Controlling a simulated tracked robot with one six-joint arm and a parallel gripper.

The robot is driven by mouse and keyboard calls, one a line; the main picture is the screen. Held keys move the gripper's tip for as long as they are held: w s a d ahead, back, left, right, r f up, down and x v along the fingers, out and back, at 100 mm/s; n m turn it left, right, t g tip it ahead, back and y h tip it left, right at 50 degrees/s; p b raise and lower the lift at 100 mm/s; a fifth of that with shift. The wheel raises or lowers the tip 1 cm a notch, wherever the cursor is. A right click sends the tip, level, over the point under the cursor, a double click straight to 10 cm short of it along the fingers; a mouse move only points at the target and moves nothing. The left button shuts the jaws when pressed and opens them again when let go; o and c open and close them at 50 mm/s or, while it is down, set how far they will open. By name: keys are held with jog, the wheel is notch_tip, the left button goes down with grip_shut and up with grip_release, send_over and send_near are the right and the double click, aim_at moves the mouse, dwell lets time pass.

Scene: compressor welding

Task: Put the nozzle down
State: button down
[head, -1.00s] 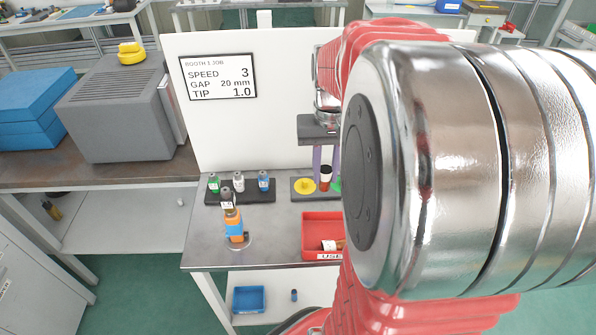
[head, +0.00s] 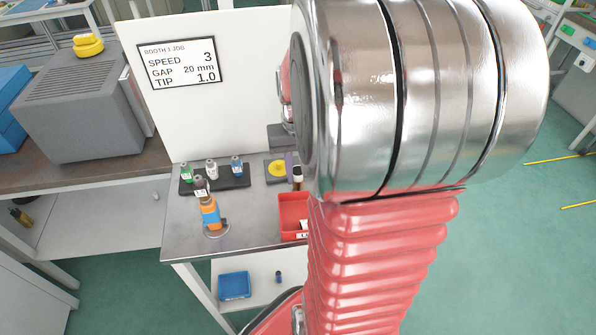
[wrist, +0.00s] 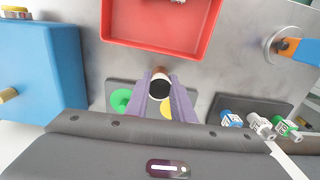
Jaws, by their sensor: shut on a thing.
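My gripper (wrist: 160,86) has purple fingers shut on a nozzle (wrist: 160,77), with a black end, white band and copper-brown part. In the head view the nozzle (head: 297,178) is partly hidden by my arm, near the black pad (head: 266,179). Whether the nozzle touches anything cannot be told. The red bin (head: 293,212) stands in front; its floor also shows in the wrist view (wrist: 165,18).
A black rack (head: 240,182) holds green, white and blue-labelled nozzles. An orange torch (head: 209,213) stands in a ring stand at the front left of the bench. A white panel with a job sign (head: 177,66) stands behind. Bare metal bench (head: 250,226) lies between torch and bin.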

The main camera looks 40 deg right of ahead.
aim_at(298, 172)
jog(key=shift+f, duration=0.1)
jog(key=c, duration=1.5)
grip_release()
notch_tip(298, 172, up, 12)
jog(key=shift+r, duration=0.15)
jog(key=shift+s+a+r+n+t, duration=0.1)
jog(key=shift+s+a+n+t, duration=0.75)
jog(key=shift+a, duration=3)
jog(key=shift+s+a+n+t, duration=0.5)
jog(key=shift+a+n+t, duration=0.7)
jog(key=shift+a, duration=2.6)
jog(key=shift+s+a+r+n+t, duration=0.1)
jog(key=shift+s+a+n+t, duration=0.95)
jog(key=shift+a, duration=2.8)
jog(key=shift+w+n+g, duration=0.3)
jog(key=shift+w, duration=0.1)
